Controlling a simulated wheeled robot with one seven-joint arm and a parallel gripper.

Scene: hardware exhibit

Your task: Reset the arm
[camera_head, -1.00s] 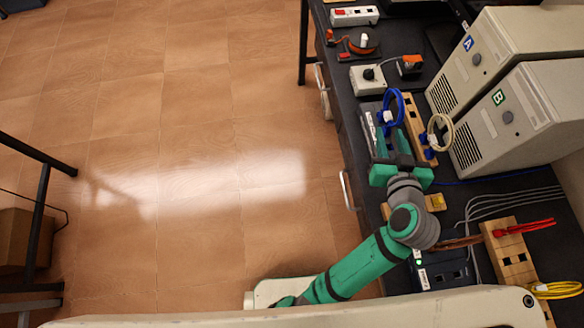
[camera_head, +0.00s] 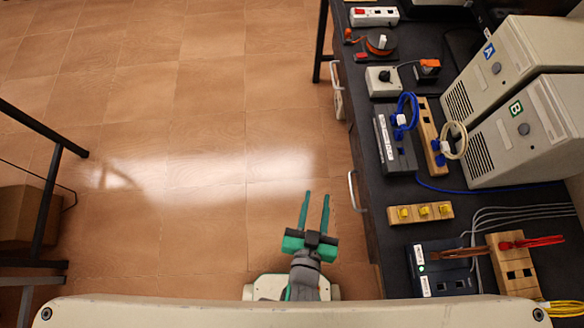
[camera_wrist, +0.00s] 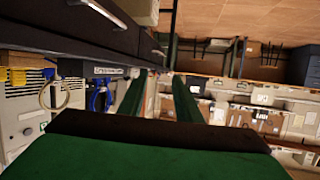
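My gripper (camera_head: 314,212) is green with two long parallel fingers. In the head view it is above the tiled floor, left of the black bench and close to my own body. The fingers point away from me, with a clear gap between them and nothing held. In the wrist view the gripper (camera_wrist: 158,95) also shows its two fingers apart and empty. The arm is drawn back and largely hidden behind its own wrist and my body.
The black bench (camera_head: 395,232) runs along the right. On it are computer towers A (camera_head: 497,62) and B (camera_head: 515,125), a blue cable loop (camera_head: 407,108), a cream cable loop (camera_head: 462,140), a wooden block with yellow pieces (camera_head: 420,213) and a dark switch box (camera_head: 445,270). Left floor is open.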

